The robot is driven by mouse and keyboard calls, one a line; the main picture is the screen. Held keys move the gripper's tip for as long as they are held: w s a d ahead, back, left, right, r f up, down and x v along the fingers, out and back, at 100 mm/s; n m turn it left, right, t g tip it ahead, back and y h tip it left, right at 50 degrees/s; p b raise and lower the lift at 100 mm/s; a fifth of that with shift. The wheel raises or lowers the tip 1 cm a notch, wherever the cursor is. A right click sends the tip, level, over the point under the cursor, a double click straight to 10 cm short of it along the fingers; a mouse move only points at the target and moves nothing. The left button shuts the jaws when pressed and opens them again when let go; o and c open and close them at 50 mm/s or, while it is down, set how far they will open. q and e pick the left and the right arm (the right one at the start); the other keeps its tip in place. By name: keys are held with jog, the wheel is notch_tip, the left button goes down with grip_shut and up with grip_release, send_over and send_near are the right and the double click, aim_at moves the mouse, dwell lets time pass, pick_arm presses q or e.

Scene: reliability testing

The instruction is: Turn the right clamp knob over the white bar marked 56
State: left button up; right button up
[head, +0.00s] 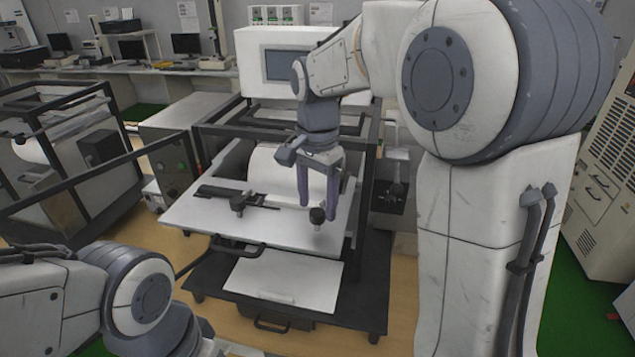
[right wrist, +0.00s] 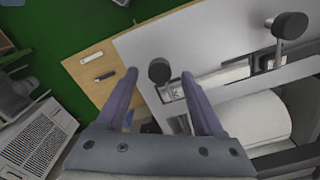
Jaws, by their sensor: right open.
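The right clamp knob (head: 317,216) is a black round knob at the right front of the machine's white plate (head: 270,222). It also shows in the right wrist view (right wrist: 160,70). My right gripper (head: 318,208) points down over it, open, with a purple-grey finger on each side. In the right wrist view the knob appears between the fingertips (right wrist: 159,74), with gaps on both sides; contact does not show. The left clamp knob (head: 237,202) stands apart, and shows too in the right wrist view (right wrist: 290,26). A white bar (right wrist: 221,76) lies near the right knob; no number is readable. My left gripper is out of view.
A white drum (head: 283,172) sits behind the knobs inside a dark frame (head: 368,175). A lower white panel (head: 285,278) is in front. Another framed machine (head: 75,175) stands at left, a vented cabinet (head: 605,165) at right.

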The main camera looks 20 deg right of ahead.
aim_at(317, 212)
notch_tip(317, 212, up, 9)
jog(key=b, duration=0.1)
jog(key=shift+r, duration=0.1)
dwell(0.4)
jog(key=s+a+f+n+b, duration=0.4)
jog(key=s+a+f+n, duration=0.35)
jog(key=a+f, duration=0.3)
jog(key=s+a+f+n+y+b, duration=0.1)
jog(key=s+a+f+n+b, duration=0.2)
jog(key=s+f+n, duration=0.9)
jog(key=s+f, duration=0.3)
jog(key=shift+f+b, duration=0.2)
jog(key=shift+b, duration=0.2)
jog(key=shift+a, duration=0.1)
